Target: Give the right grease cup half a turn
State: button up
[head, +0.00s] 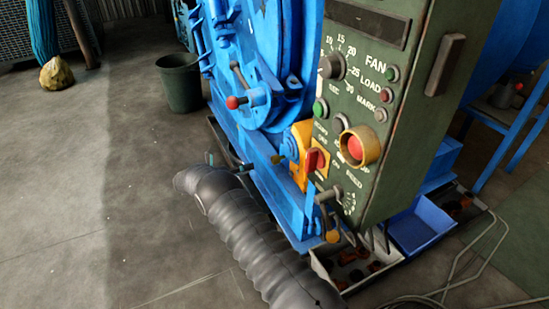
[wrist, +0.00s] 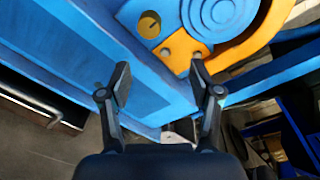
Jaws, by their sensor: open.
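In the wrist view a round brass-yellow cap (wrist: 149,24) with a dark mark across it sits on a blue face at the top. It looks like a grease cup, but I cannot tell whether it is the right one. My gripper (wrist: 160,80) is open and empty, its two dark fingers spread apart. The cap shows above and slightly left of the middle of the gap, apart from the fingers.
A yellow plate with blue rings (wrist: 222,12) lies right of the cap. In the head view a green control panel (head: 385,130) juts from the blue machine (head: 262,60). A dark ribbed hose-like shape (head: 245,235) crosses in front.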

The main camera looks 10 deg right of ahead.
aim_at(272, 161)
jog(key=shift+n+t+h, duration=0.4)
jog(key=shift+n, duration=0.3)
jog(key=x, duration=0.4)
jog(key=w+f+x, duration=0.1)
jog(key=x, duration=0.8)
jog(key=shift+w+a+f+p, duration=0.2)
jog(key=shift+w+f+p, duration=0.05)
jog(key=shift+f+p, duration=0.1)
jog(key=c, duration=1.1)
